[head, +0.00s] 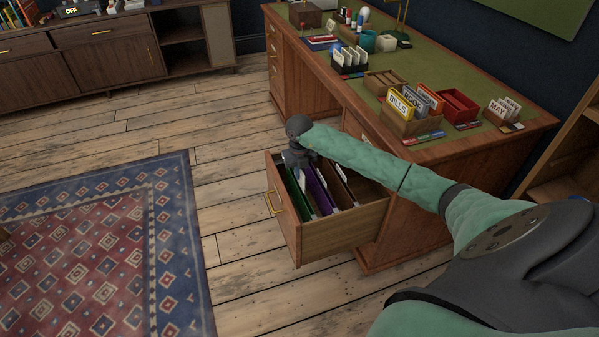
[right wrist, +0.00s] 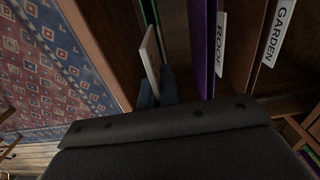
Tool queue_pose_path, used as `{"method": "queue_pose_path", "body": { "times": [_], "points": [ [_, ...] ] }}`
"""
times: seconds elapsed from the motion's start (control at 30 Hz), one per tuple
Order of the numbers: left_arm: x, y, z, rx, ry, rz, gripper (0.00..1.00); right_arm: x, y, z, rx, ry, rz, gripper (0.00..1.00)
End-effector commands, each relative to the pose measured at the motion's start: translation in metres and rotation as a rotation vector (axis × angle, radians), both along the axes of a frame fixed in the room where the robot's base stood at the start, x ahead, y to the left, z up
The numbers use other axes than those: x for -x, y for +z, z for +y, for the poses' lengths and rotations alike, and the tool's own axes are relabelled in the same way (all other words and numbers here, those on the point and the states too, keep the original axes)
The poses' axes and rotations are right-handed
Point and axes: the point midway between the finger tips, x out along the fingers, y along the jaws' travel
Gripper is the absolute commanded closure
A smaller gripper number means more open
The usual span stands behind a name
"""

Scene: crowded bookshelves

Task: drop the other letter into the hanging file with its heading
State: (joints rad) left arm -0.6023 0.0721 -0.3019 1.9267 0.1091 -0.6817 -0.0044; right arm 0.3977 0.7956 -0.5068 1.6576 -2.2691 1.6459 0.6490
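My right gripper (head: 297,160) is low over the open desk drawer (head: 335,232). In the right wrist view its fingers (right wrist: 158,92) are closed about a thin white letter (right wrist: 151,55), which stands on edge between the green hanging file (right wrist: 147,12) and the purple hanging file (right wrist: 203,50). The purple file also shows in the head view (head: 318,193). A tab reading ROOF (right wrist: 221,45) and a tab reading GARDEN (right wrist: 277,33) stand to the right of it, by brown files. The letter's writing is hidden. My left gripper is out of view.
The desk (head: 460,152) carries card boxes, including one with a BILLS card (head: 400,103), and several small items. The drawer front with its brass handle (head: 274,204) faces left. A patterned rug (head: 100,245) and bare floor lie left of the drawer.

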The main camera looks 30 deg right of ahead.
Motion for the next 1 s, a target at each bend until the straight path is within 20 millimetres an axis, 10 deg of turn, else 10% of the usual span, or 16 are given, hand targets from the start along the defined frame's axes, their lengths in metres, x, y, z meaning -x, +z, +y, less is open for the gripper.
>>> {"method": "queue_pose_path", "body": {
  "times": [0.87,1.0],
  "points": [
    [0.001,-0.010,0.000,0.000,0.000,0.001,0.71,0.000,-0.018,0.000,0.000,0.000,0.000,1.00],
    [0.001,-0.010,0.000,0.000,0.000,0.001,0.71,0.000,-0.018,0.000,0.000,0.000,0.000,0.75]
  ]
}}
